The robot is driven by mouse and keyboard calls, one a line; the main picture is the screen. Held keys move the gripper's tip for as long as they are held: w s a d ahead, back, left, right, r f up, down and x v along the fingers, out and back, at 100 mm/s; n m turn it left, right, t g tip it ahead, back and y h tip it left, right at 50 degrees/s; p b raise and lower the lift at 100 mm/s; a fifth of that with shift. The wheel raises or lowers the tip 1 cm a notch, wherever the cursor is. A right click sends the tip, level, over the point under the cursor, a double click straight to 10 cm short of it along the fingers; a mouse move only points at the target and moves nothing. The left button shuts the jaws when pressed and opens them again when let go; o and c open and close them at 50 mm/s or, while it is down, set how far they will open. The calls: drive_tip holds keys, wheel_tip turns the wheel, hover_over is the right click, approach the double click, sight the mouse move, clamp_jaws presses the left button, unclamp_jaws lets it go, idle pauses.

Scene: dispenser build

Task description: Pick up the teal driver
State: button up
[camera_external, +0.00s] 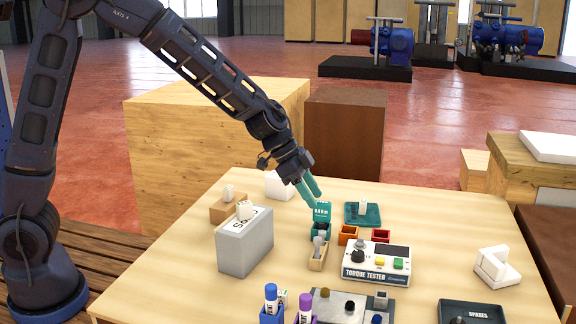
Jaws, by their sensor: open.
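My gripper (315,196) has two teal fingers, spread apart and pointing down to the right.
On the wooden table (190,262) are a grey box (249,250) at left, a torque tester (375,262), orange (348,236) and red (381,236) bins, a teal tray (350,221), white blocks (495,268) and a dark spares tray (480,311).

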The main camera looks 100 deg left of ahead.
sight(325, 222)
drive_tip(key=shift+w+x, duration=0.2)
drive_tip(key=shift+x, duration=3)
drive_tip(key=shift+a+r, duration=0.1)
drive_tip(key=shift+r, duration=0.05)
clamp_jaws()
